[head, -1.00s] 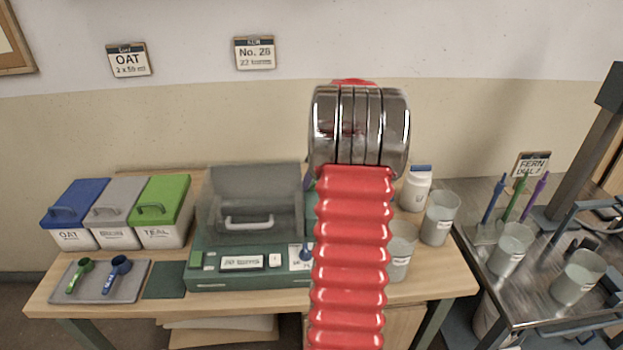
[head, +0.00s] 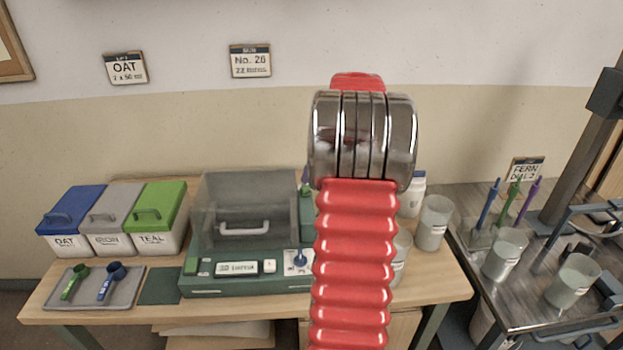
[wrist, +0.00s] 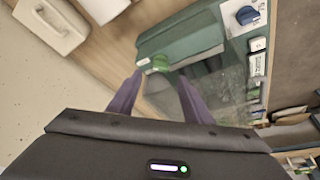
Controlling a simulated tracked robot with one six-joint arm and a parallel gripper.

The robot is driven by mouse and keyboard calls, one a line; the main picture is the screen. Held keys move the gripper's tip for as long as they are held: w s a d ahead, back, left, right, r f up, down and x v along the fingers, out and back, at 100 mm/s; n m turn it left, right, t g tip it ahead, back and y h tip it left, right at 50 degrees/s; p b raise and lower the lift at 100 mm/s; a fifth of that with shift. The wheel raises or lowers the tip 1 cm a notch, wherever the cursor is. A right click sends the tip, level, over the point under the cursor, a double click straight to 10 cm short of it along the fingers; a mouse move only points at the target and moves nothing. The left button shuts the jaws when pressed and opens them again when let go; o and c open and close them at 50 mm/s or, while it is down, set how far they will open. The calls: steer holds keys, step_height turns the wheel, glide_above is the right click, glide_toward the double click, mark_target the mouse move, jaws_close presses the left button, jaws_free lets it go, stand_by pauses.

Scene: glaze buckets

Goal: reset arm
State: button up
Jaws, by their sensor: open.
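In the wrist view my gripper (wrist: 158,84) shows two dark purple fingers, spread apart with nothing held between them. Beyond the fingertips lies a green machine body with a small bright green part (wrist: 160,63) and a blue knob (wrist: 247,15). In the head view my red ribbed arm with its shiny metal joint rises in the middle and hides most of the gripper. The green machine (head: 236,286) with a clear lid stands just left of the arm, its right end partly covered.
Blue, grey and green lidded bins (head: 160,205) and a grey tray (head: 120,290) with two scoops stand at left. Pale cups (head: 433,222) and a white bottle stand right of my arm. A metal cart (head: 530,300) with cups and coloured sticks is at far right.

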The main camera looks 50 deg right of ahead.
steer(key=shift+s+d+r, duration=0.1)
steer(key=shift+s+r, duration=0.3)
steer(key=shift+r, duration=0.2)
steer(key=w+a+r, duration=0.1)
steer(key=a, duration=0.4)
steer(key=w+a+r, duration=0.1)
steer(key=a+r, duration=0.1)
steer(key=a, duration=0.3)
steer(key=w+a+r, duration=0.1)
steer(key=a+r, duration=0.1)
steer(key=a, duration=0.3)
steer(key=shift+w, duration=0.3)
steer(key=s+a+r, duration=0.1)
steer(key=s+a, duration=0.2)
steer(key=a, duration=1)
steer(key=s+a+r, duration=0.2)
steer(key=s+a, duration=0.2)
steer(key=a, duration=0.8)
steer(key=s+a+f+t, duration=0.1)
steer(key=s+a+f, duration=0.3)
steer(key=s+a, duration=0.4)
steer(key=shift+s+a+f+m, duration=0.25)
steer(key=shift+s+a+m, duration=0.15)
steer(key=shift+a, duration=0.5)
